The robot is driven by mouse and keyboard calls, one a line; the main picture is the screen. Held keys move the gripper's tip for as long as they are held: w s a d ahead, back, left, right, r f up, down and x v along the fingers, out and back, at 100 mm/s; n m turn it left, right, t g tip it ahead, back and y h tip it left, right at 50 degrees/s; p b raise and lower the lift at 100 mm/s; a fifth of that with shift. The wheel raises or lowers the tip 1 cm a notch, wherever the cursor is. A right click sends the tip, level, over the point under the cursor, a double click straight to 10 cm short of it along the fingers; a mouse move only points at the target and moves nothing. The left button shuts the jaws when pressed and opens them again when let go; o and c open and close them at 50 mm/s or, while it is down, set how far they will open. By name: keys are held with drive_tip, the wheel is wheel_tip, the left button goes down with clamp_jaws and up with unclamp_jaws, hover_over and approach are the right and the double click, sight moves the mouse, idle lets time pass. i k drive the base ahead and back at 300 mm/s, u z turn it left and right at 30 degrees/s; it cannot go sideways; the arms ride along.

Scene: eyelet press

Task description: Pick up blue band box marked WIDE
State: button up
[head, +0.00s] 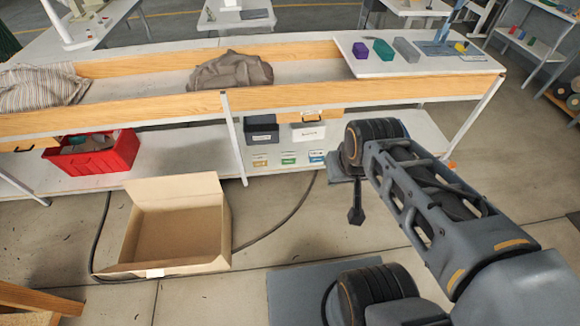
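A small white box with a blue band (316,157) is at the right end of a row of three small labelled boxes low under the bench. A box with a green band (288,159) and one with a yellow band (260,161) are to its left. The lettering is too small to read, so I cannot tell which says WIDE. My gripper (350,188) hangs at the end of my arm, just right of the blue-band box in the picture. It appears apart from the box. Its fingers are mostly hidden or too dark to judge.
A dark bin (261,133) and a grey bin (308,132) stand above the row. A red bin (93,160) is on the lower shelf at left. An open carton (180,235) is on the floor near a dark cable. A bench leg (233,140) stands left of the row.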

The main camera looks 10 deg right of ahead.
sight(317, 155)
drive_tip(key=u, duration=0.05)
drive_tip(key=k, duration=0.7)
drive_tip(key=z, duration=0.8)
drive_tip(key=i, duration=1.55)
drive_tip(key=u, duration=0.85)
drive_tip(key=i, duration=0.25)
drive_tip(key=u, duration=0.4)
